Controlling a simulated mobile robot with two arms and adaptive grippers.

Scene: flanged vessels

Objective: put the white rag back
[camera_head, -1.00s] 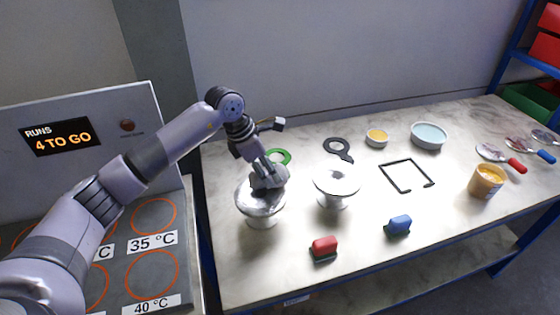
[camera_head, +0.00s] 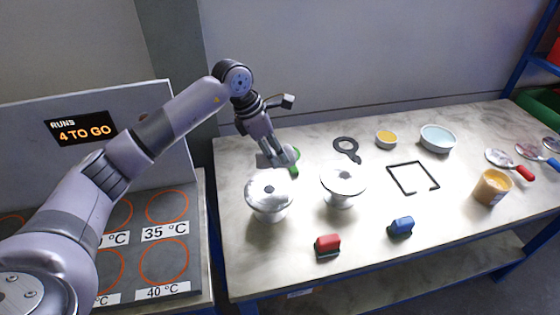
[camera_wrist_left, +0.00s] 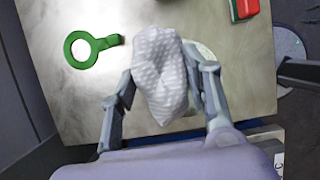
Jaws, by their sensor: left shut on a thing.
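The white rag (camera_wrist_left: 160,75) is a bunched, dimpled cloth between the two fingers of my left gripper (camera_wrist_left: 163,92) in the left wrist view. The gripper is shut on it. In the head view my left gripper (camera_head: 287,162) is over the back left of the table, behind the left flanged vessel (camera_head: 269,188) and near a green ring-shaped tool (camera_head: 295,169). The rag is mostly hidden there by the fingers. The green tool lies clear of the rag in the left wrist view (camera_wrist_left: 82,50). My right gripper is not in view.
A second flanged vessel (camera_head: 343,178) stands to the right.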

